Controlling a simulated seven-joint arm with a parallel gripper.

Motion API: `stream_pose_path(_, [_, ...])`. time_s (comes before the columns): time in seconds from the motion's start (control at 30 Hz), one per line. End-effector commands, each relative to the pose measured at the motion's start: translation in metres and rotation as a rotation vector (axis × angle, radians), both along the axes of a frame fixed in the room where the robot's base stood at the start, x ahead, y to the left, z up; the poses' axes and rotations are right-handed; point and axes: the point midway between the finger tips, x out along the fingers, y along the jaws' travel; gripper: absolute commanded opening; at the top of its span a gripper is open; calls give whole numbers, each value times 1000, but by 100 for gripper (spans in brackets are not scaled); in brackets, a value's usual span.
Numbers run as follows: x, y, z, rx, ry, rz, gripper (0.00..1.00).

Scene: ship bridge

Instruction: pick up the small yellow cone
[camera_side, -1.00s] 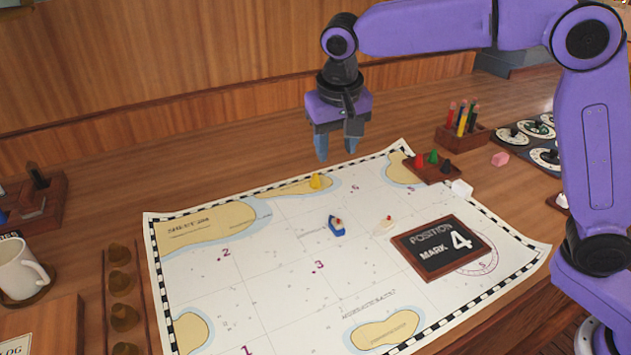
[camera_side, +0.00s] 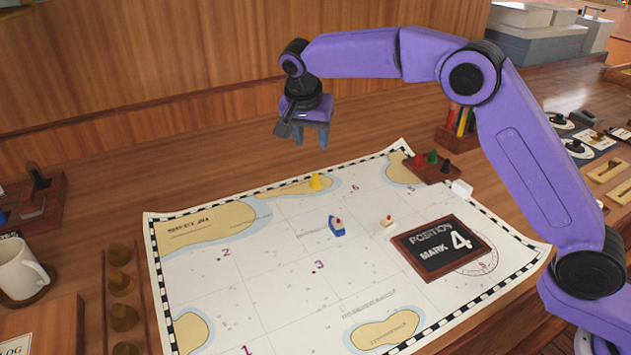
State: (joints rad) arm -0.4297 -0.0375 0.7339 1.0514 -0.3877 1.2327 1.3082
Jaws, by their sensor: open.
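The small yellow cone (camera_side: 316,181) stands upright on the chart (camera_side: 285,255), on a tan island patch near its far edge. My gripper (camera_side: 311,142) is open and empty. In the picture it hangs above the cone, with its fingers pointing down and clear of it. How far it is from the cone in depth I cannot tell exactly.
A blue toy boat (camera_side: 337,226) and a white one (camera_side: 388,221) sit mid-chart. A dark "Position Mark 4" board (camera_side: 440,247) lies to the right. A small tray with red, green and black cones (camera_side: 432,167) and a pencil holder (camera_side: 455,138) stand at the back right.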

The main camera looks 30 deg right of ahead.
Motion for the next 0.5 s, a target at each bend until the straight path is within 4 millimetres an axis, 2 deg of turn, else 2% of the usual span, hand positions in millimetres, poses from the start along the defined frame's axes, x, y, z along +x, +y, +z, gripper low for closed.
stream_pose_path(0.1, [6, -6, -22, -1, 3, -1, 46])
stream_pose_path(0.3, [16, -15, -52, -2, 2, -1, 46])
stream_pose_path(0.5, [19, -18, -64, 0, 0, 1, 46])
